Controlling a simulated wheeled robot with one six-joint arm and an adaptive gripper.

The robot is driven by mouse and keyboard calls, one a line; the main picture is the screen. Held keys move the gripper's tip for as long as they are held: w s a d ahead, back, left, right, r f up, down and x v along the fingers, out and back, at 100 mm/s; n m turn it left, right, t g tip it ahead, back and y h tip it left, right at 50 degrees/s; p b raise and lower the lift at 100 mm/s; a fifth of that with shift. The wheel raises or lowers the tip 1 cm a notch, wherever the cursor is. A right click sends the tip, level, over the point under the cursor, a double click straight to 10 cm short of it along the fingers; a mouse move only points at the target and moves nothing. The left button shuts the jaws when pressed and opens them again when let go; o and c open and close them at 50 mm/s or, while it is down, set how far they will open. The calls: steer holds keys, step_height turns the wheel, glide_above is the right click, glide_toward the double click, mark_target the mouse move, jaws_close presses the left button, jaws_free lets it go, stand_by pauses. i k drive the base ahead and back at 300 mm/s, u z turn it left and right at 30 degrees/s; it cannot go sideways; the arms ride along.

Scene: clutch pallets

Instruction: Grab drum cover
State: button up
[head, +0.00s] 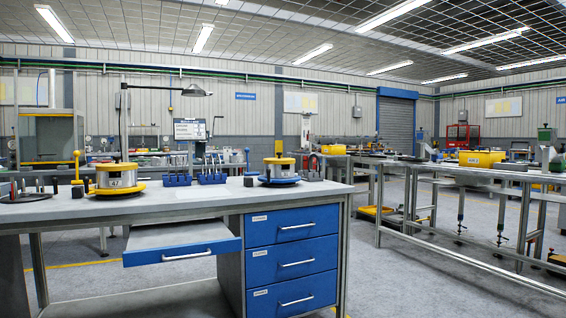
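Two round metal drum units with yellow tops stand on the grey workbench (180,207). The left drum unit (117,178) carries a label that seems to read 47 and sits on a yellow ring. I cannot tell which part is the drum cover. My gripper is not in view, so its state and its place relative to the drums do not show.
Blue bins (212,178) with tools stand between the drums. An open drawer (183,243) juts from the bench front, left of a blue drawer cabinet (297,264). A long metal table (480,168) with yellow parts stands at right. Grey floor lies open between bench and table.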

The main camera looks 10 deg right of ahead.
mark_target(274, 161)
steer(key=z, duration=1.05)
steer(key=i, duration=2.4)
steer(key=u, duration=0.7)
